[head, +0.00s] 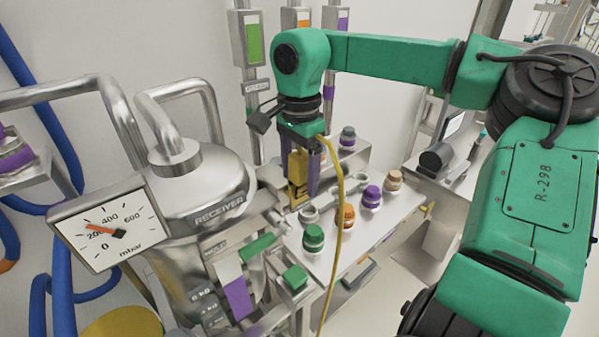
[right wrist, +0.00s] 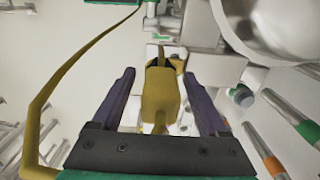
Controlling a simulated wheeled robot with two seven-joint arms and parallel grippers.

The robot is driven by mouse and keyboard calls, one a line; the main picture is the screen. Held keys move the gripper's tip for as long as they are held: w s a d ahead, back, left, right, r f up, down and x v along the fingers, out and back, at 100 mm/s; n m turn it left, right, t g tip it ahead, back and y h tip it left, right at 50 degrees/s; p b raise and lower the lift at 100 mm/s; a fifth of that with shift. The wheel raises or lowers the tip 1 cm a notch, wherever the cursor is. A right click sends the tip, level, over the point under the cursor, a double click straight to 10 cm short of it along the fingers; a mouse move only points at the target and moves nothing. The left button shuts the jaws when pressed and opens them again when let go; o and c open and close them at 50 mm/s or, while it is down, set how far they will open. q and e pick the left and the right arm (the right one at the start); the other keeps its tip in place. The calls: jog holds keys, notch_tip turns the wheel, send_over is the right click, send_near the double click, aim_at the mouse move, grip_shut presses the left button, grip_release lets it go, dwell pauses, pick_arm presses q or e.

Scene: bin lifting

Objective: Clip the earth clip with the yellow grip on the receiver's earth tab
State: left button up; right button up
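The steel receiver (head: 190,190), a rounded vessel with a RECEIVER label, stands left of centre in the head view. The earth clip with the yellow grip (head: 298,172) points down over the bench, beside a dark purple finger of my right gripper (head: 304,185). In the right wrist view the clip (right wrist: 160,95) lies between the two fingers of my right gripper (right wrist: 159,75), with a gap showing on each side. Its jaw end points away from the gripper, near metal parts. A yellow cable (head: 339,210) hangs down in front of the bench. I cannot make out the earth tab. My left gripper is not in view.
A pressure gauge (head: 110,228) stands front left. Blue hoses (head: 62,250) run down the left side. A pipe (head: 125,120) arches by the receiver.

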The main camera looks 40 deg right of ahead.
jog(key=shift+r, duration=0.5)
notch_tip(320, 180, up, 14)
jog(key=b, duration=0.1)
jog(key=shift+f, duration=0.25)
